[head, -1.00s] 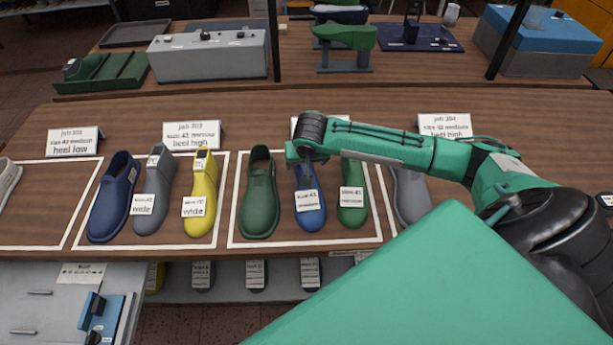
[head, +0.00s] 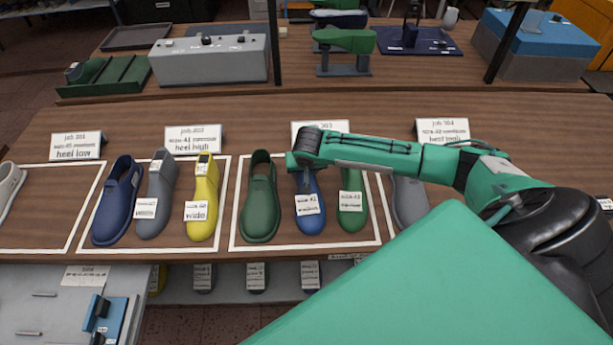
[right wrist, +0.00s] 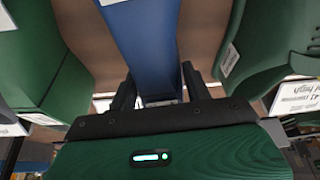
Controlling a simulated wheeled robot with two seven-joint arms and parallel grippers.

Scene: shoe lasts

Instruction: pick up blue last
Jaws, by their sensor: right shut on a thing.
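The blue last (head: 311,221) stands in the white-outlined area right of centre, between a green shoe (head: 260,205) and a green last (head: 352,214). A white tag hangs on its front. My right gripper (head: 306,176) is over its upper back end and hides that part. In the right wrist view the blue last (right wrist: 147,45) runs between the two dark fingers (right wrist: 158,88), which are shut on it. The last still appears to rest on the table. My left gripper is not in view.
Green shapes stand close on both sides of the fingers. A navy shoe (head: 118,205), a grey last (head: 158,200) and a yellow last (head: 203,205) fill the area to the left. A grey last (head: 409,200) is partly behind my arm. Job cards (head: 193,139) stand behind.

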